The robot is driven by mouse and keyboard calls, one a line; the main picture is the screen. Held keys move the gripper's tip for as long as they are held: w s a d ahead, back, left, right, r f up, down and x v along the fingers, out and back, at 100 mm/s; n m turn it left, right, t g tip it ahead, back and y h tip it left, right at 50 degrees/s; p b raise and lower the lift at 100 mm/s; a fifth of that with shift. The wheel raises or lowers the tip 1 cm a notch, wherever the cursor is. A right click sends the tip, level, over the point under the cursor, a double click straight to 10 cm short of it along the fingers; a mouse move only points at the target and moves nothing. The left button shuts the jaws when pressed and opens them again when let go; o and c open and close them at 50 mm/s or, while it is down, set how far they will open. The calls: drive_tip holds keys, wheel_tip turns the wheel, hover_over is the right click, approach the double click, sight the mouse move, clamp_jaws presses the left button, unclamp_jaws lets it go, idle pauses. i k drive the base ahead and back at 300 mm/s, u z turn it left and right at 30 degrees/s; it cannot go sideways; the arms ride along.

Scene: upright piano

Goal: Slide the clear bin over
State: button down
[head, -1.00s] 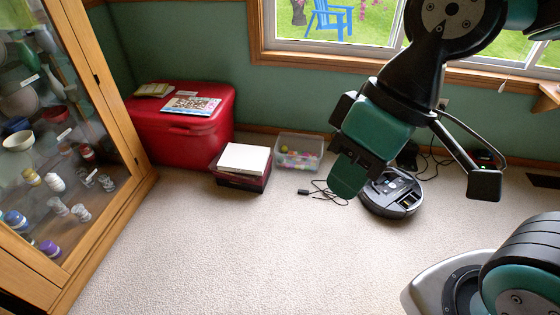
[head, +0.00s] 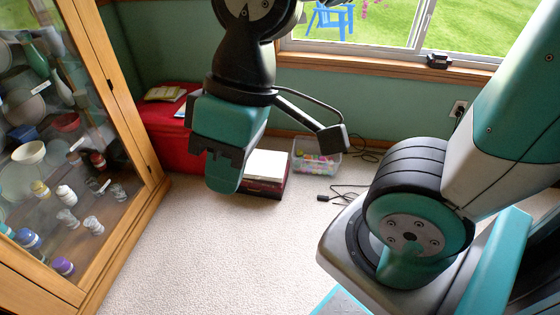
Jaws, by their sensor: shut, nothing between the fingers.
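The clear bin (head: 317,157) stands on the carpet against the green wall, under the window. It is a see-through tub with several colourful small items inside. My gripper (head: 223,180) hangs in the air in front of the red chest, left of the bin and apart from it. Its fingers are together with nothing seen between them.
A dark red box (head: 266,172) with a white lid stands just left of the bin, by the red chest (head: 168,137). A black cable (head: 340,194) lies in front of the bin. A glass cabinet (head: 62,150) fills the left. Open carpet (head: 190,250) lies in front.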

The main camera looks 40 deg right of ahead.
sight(314, 167)
drive_tip(key=z, duration=0.1)
drive_tip(key=i, duration=0.75)
drive_tip(key=z, duration=0.8)
drive_tip(key=i, duration=0.4)
drive_tip(key=z, duration=0.35)
